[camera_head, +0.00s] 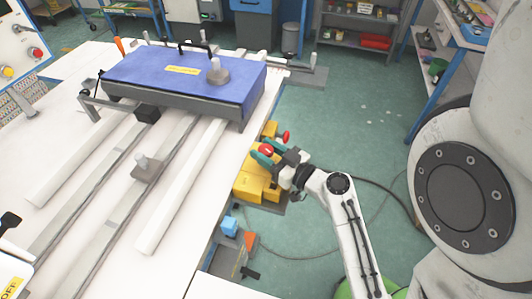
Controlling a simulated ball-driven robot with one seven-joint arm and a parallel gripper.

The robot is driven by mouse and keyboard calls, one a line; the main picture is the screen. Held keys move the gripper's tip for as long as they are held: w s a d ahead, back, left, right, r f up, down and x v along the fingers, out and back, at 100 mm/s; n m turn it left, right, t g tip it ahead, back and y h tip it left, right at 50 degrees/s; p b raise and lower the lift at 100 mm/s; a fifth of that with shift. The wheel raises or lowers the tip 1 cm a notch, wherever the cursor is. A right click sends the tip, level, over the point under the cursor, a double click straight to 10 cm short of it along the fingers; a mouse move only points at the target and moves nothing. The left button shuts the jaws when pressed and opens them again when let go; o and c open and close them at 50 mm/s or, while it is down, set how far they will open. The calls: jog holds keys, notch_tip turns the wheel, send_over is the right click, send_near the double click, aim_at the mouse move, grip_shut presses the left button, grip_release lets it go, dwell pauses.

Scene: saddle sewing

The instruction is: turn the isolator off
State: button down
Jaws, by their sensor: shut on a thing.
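A yellow box (249,187) with red knobs stands beside the right edge of the white table. One red knob (265,150) sits between the teal fingertips of my gripper (268,154). My gripper is shut on this knob, reaching in from the right. A second red knob (286,137) is just behind and to the right, apart from the fingers. The fingers and wrist hide part of the box. I cannot read any markings that show the switch position.
The white table (190,215) with long rails fills the left, and a blue-covered block (170,78) lies across it. A blue piece (229,226) and an orange piece (250,240) sit by the table edge. A dark cable (385,195) runs over open green floor.

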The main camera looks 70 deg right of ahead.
jog(key=shift+m+g+h, duration=0.4)
jog(key=shift+m+h, duration=0.1)
jog(key=shift+h, duration=0.2)
jog(key=c, duration=0.6)
grip_release()
jog(key=shift+s+a+f+b, duration=0.15)
jog(key=shift+s+a+b, duration=0.1)
jog(key=shift+s+b, duration=0.25)
jog(key=b+v, duration=0.3)
jog(key=v, duration=0.5)
jog(key=shift+a+b, duration=0.1)
jog(key=shift+b, duration=0.2)
jog(key=shift+v, duration=0.75)
